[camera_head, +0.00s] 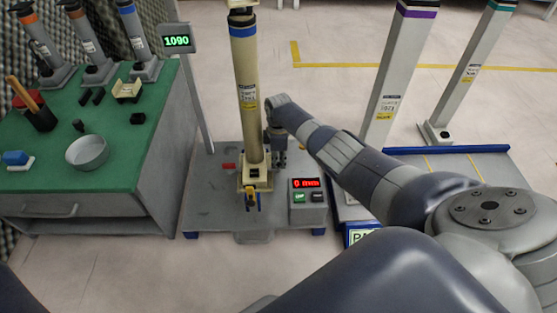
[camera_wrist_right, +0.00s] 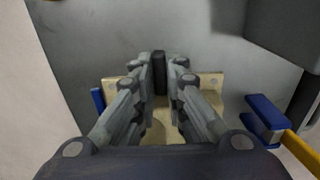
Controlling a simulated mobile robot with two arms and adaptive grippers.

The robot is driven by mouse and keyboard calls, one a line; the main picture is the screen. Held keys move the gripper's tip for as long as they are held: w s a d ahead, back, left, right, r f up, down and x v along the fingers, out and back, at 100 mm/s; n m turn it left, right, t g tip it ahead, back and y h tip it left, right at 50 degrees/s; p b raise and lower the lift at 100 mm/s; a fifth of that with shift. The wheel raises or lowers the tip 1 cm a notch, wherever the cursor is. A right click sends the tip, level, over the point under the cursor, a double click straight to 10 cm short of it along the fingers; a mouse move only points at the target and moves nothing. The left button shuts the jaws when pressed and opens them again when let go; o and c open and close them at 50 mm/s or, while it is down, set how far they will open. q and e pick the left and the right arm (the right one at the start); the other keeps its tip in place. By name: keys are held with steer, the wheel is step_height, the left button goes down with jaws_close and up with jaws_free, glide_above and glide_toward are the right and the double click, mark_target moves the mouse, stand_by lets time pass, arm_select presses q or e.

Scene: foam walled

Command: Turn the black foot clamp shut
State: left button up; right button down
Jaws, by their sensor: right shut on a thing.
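The black foot clamp (camera_wrist_right: 158,64) shows in the right wrist view as a short dark upright piece between my fingertips, over a beige foot plate (camera_wrist_right: 209,84). My right gripper (camera_head: 277,157) is shut on it, with a finger on each side. In the head view the gripper is at the right side of the foot of a tall beige column (camera_head: 246,90). The column stands upright in its beige foot (camera_head: 256,180) on a grey platform (camera_head: 214,200). The clamp itself is hidden there by my gripper and the column. My left gripper is not in view.
A display box (camera_head: 307,200) with red digits stands right of the column foot. A blue and yellow handle (camera_head: 251,199) is at the foot's front. A pole with a 1090 readout (camera_head: 177,41) and a green-topped bench (camera_head: 122,150) are left. Two more columns stand right.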

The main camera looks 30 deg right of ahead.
stand_by(0.4)
steer(key=c, duration=1.6)
jaws_free()
steer(key=shift+c, duration=0.2)
steer(key=shift+r, duration=0.1)
step_height(320, 180, up, 12)
